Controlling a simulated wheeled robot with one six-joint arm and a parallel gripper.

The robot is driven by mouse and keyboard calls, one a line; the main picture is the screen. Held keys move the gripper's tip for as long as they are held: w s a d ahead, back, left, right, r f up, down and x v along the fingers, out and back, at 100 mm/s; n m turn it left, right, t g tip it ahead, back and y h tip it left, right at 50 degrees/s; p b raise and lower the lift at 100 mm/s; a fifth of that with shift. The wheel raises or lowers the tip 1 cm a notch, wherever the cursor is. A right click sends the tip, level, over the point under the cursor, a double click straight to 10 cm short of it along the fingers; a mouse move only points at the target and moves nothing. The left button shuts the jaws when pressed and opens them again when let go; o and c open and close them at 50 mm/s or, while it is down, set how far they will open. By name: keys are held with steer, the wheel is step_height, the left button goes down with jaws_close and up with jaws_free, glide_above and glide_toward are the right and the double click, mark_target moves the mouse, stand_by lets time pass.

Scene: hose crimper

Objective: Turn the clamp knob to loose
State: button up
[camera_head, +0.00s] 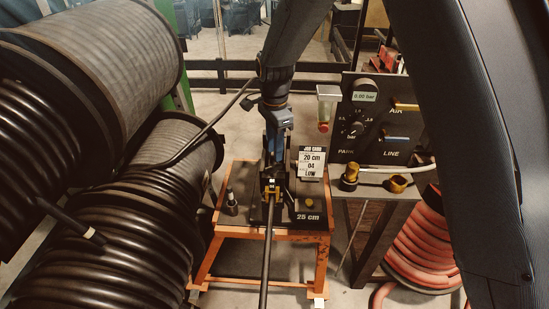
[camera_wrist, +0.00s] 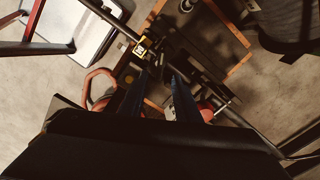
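A low orange stand (camera_head: 235,231) with a black top carries the clamp, with a long black hose (camera_head: 266,250) running toward me from it. Yellow-marked parts (camera_head: 271,188) of the clamp show at the hose in the head view. My gripper (camera_head: 275,155) points down over the clamp and hides its upper part. In the wrist view, the two dark blue fingers (camera_wrist: 160,85) are apart, with nothing clearly between them. A red rounded part (camera_wrist: 205,112) shows beside the right finger; I cannot tell whether it is the clamp knob. The knob's setting is not readable.
A control panel (camera_head: 350,141) with a display and dial is at right, above brass fittings (camera_head: 398,183). Large hose reels (camera_head: 110,235) crowd the left. A red hose coil (camera_head: 422,250) lies at right.

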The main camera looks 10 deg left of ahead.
mark_target(273, 166)
steer(key=f, duration=0.2)
steer(key=f+p, duration=0.1)
steer(key=f, duration=0.1)
steer(key=shift+s+a, duration=0.2)
steer(key=shift+a, duration=0.05)
steer(key=shift+f+p, duration=0.3)
steer(key=shift+f, duration=0.65)
jaws_close()
